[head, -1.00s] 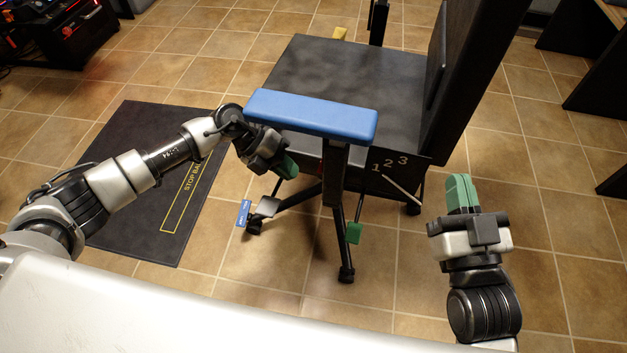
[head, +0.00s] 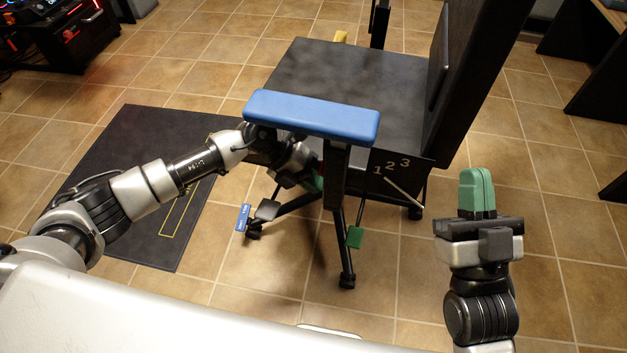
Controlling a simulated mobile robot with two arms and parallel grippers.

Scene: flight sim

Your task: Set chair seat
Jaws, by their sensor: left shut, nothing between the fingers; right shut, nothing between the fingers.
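The chair has a dark flat seat (head: 345,82), a tall black backrest (head: 477,75) at the right and a blue armrest (head: 311,115) on the near side. A panel (head: 400,170) marked 1, 2, 3 with a light lever (head: 404,193) sits at the seat's side. A blue-tagged lever (head: 243,217) and a green tab (head: 355,237) show low by the legs. My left gripper (head: 318,180) is shut and empty, under the armrest beside its post, partly hidden. My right gripper (head: 477,178) is shut and empty, right of the chair and apart from it.
A dark mat (head: 130,160) with yellow lettering lies on the tiled floor left of the chair, partly behind my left arm. A black machine (head: 65,35) stands at the far left. Dark furniture (head: 590,75) stands at the right. The floor around my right gripper is clear.

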